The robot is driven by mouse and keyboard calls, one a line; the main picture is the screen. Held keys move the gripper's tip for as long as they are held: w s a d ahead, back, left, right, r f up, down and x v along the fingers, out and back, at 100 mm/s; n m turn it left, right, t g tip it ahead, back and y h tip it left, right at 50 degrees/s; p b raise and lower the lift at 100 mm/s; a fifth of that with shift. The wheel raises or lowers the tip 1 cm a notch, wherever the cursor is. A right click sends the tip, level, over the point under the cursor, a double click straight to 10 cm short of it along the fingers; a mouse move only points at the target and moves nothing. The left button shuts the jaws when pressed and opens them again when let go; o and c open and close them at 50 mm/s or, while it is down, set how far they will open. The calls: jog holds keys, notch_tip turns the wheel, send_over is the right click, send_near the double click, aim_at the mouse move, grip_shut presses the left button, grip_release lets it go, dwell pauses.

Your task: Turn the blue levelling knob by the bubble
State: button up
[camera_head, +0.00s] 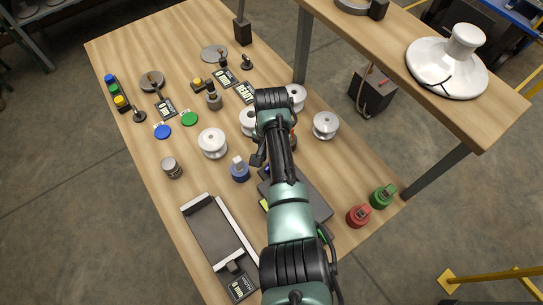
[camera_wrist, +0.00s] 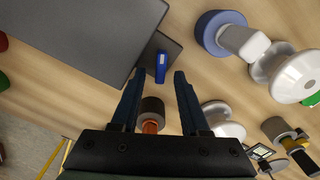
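A small blue upright piece (camera_wrist: 161,66), seemingly the blue levelling knob, stands at the corner of a dark grey plate (camera_wrist: 90,38) in the wrist view. My gripper (camera_wrist: 159,73) is open. Its two dark fingers point toward the plate corner, and the blue piece shows between their tips with nothing gripped. I cannot tell how far above it the tips are. In the head view the plate (camera_head: 312,203) is partly hidden behind my arm, and my fingers are not clear there. A yellow-green piece (camera_head: 264,205) shows at its left edge; I cannot tell whether it is the bubble.
A blue-based item with a white top (camera_head: 240,171) stands left of the plate; it also shows in the wrist view (camera_wrist: 222,32). White insulators (camera_head: 212,142) stand nearby. A brown and orange cylinder (camera_wrist: 151,112) lies between my fingers' bases in view. Red (camera_head: 358,215) and green (camera_head: 383,195) items stand at right.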

notch_tip(320, 180, up, 13)
dwell(0.6)
dwell(0.4)
jog(key=w+a+r+n+t+y, duration=0.1)
jog(key=w+a+r+t, duration=0.1)
jog(key=w+r+t, duration=0.5)
jog(key=w+a+r+n+t, duration=0.2)
jog(key=w+r+t, duration=0.1)
jog(key=r, duration=0.9)
notch_tip(320, 180, up, 18)
jog(key=s+n+t, duration=0.2)
jog(key=t, duration=0.6)
jog(key=s+d+r+t+h, duration=0.1)
jog(key=s+d+r+t, duration=0.2)
jog(key=s+r+t, duration=0.6)
jog(key=s+r, duration=1)
jog(key=r, duration=0.1)
jog(key=shift+s+d+r+n, duration=0.2)
jog(key=shift+r+n, duration=0.1)
jog(key=shift+n, duration=0.1)
